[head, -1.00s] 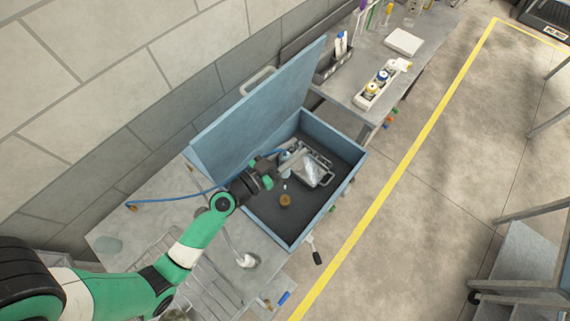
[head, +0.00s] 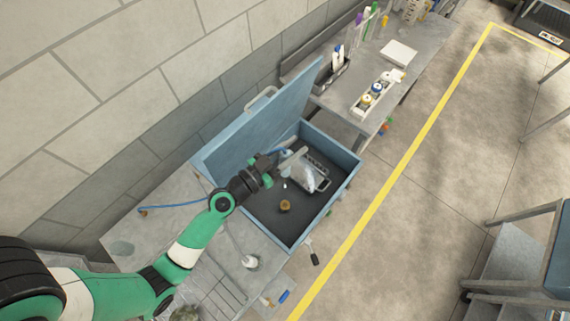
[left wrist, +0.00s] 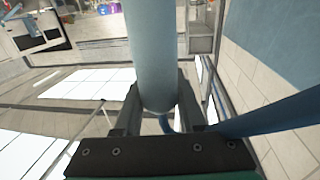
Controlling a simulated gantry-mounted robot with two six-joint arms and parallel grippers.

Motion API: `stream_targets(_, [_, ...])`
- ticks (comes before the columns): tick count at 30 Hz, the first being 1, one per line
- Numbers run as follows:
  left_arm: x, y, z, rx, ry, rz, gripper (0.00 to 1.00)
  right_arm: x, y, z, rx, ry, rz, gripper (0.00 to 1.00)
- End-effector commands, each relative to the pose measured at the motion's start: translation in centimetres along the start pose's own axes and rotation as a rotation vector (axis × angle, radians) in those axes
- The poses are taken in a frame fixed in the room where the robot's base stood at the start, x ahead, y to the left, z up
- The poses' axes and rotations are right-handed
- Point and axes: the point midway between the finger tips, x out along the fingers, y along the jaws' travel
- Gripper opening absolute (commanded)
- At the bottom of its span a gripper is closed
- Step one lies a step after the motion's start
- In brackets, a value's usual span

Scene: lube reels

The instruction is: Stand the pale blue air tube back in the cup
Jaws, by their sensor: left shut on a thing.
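The pale blue air tube (left wrist: 153,60) stands out large between the fingers of my left gripper (left wrist: 158,105) in the left wrist view. The fingers are shut on it, one on each side. In the head view my left gripper (head: 282,163) is over the open blue box, and only a small part of the tube (head: 286,154) shows beside the fingers. A small brown round thing (head: 285,206) is on the box floor; I cannot tell whether it is the cup. My right gripper is not in view.
The blue box (head: 339,195) has its lid (head: 262,118) raised on the wall side. A metal tray (head: 314,177) lies inside it. A bottle rack (head: 370,98) stands on the far bench.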

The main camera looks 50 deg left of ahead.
Motion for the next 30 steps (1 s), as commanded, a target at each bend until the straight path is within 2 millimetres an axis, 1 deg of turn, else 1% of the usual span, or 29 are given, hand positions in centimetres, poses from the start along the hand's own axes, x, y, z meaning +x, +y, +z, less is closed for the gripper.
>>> stream_targets(5, [0.0,0.0,0.1,0.0,0.001,0.0,0.0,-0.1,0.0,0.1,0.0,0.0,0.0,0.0])
stream_targets(8, [0.0,0.0,0.7,-0.001,0.001,0.0,0.0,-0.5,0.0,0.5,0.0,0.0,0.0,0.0])
stream_targets(11, [0.0,0.0,2.1,-0.002,0.0,0.0,0.0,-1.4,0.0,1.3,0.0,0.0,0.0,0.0])
stream_targets(18, [0.0,0.0,7.2,-0.002,0.001,-0.001,0.0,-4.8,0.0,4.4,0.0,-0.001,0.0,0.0])
stream_targets(21, [0.0,0.0,9.0,-0.002,0.0,-0.001,0.0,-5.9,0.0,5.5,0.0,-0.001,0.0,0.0])
stream_targets(25, [0.0,0.0,10.6,-0.001,0.001,0.0,0.0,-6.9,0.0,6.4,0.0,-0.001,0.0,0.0])
stream_targets(30, [0.0,0.0,11.3,0.0,0.001,0.0,0.0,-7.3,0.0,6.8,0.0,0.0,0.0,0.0])
